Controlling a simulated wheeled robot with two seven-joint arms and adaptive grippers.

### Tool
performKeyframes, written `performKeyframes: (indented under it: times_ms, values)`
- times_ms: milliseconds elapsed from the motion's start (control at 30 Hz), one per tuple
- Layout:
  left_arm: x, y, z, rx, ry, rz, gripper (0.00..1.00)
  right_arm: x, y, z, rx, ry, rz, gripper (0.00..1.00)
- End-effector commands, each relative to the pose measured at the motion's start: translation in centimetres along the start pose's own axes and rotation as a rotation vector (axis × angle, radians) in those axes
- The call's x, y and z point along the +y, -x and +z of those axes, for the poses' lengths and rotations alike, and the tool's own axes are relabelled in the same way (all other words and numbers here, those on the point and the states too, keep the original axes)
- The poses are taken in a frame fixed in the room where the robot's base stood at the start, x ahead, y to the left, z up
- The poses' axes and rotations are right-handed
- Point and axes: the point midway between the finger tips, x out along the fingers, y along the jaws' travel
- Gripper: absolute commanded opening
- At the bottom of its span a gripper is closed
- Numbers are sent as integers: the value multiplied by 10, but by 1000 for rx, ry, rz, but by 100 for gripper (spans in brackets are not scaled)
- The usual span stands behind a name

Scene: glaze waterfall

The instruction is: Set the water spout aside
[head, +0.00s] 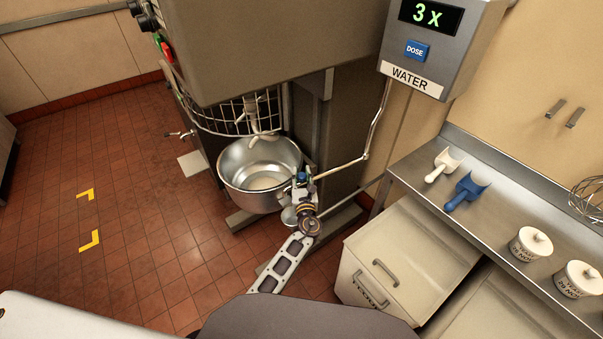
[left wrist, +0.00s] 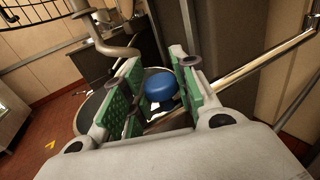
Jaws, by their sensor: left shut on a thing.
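The water spout (head: 340,169) is a thin metal pipe that drops from the water dispenser and bends left toward the bowl's right rim. A blue knob (head: 301,175) sits at its free end. My left gripper (head: 302,182) is at that end, shut on the knob. In the left wrist view the blue knob (left wrist: 160,86) lies between the green finger pads, and the spout pipe (left wrist: 262,68) runs off to the upper right. The spout's outlet is hidden by the gripper. My right gripper is not in view.
The steel mixer bowl (head: 235,181) stands under the mixer's wire guard (head: 222,116), just left of my gripper. The water dispenser (head: 430,45) reads 3x. A steel counter (head: 490,222) with scoops and tubs, above pale bins (head: 405,250), is at right. Open tiled floor lies left.

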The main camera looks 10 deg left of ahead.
Motion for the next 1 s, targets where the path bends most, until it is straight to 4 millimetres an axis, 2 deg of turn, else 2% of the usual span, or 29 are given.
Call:
performKeyframes:
  times_ms: [600,633,700,800,1000]
  values:
    - [-2,4,1,-1,0,12,0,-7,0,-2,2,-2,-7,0]
    - [-2,4,1,-1,0,12,31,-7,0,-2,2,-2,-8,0]
    - [-2,4,1,-1,1,12,40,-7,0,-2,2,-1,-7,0]
    - [-1,4,1,-1,0,12,50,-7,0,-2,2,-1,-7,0]
    - [-1,4,0,-1,0,12,50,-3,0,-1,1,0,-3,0]
